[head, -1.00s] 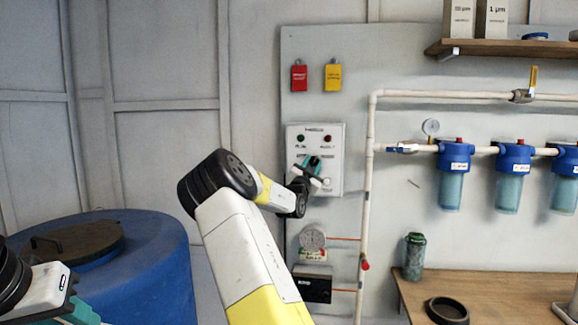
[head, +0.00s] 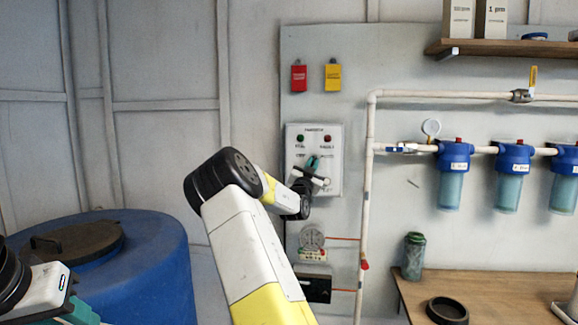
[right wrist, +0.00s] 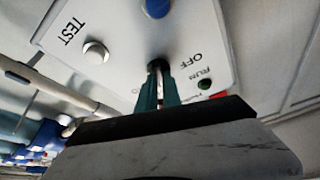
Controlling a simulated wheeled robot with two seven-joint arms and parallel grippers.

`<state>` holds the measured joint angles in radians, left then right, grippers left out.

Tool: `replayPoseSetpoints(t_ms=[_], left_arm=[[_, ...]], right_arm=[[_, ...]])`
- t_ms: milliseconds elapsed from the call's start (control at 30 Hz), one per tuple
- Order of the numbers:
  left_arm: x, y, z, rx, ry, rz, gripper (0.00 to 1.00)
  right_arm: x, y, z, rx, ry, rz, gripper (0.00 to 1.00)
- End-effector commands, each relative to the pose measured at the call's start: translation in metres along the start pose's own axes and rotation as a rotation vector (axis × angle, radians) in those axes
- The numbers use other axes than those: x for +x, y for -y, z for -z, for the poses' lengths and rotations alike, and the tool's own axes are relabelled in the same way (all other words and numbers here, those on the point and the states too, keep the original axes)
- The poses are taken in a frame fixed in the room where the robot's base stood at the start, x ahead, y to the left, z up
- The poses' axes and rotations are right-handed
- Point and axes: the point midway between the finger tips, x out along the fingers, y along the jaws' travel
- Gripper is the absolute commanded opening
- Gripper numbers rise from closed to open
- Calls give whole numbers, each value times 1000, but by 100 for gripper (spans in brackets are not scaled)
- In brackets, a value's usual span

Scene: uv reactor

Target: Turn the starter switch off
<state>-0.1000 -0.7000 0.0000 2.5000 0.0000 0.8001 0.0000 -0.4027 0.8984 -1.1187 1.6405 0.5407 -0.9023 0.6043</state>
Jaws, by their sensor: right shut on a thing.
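The white starter box (head: 333,140) hangs on the grey wall panel in the head view. Its face fills the upper part of the right wrist view (right wrist: 125,35), with the words TEST and OFF readable. My right gripper (head: 313,163) is at the box front. In the right wrist view its teal fingers (right wrist: 158,84) are shut on the starter switch (right wrist: 154,67), which is mostly hidden between them. Which mark the switch points to cannot be told. Part of my left gripper (head: 80,311) shows at the bottom left; its fingertips are not clear.
A white button (right wrist: 96,52), a blue button (right wrist: 157,8) and a green lamp (right wrist: 205,84) sit near the fingers. A vertical white pipe (head: 367,190) runs right of the box. A blue tank (head: 150,265) stands at the left.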

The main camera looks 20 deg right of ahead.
Motion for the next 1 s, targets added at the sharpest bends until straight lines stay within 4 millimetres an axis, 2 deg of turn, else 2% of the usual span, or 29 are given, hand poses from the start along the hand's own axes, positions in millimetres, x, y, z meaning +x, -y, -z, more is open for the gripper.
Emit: replayPoseSetpoints(t_ms=[600, 1000], left_arm=[[0, 0, 0, 0, 0, 0, 36], [0, 0, 0, 0, 0, 0, 36]], right_arm=[[0, -3, 1, -519, 0, 215, 0], [0, -4, 1, -764, 0, 317, 0]])
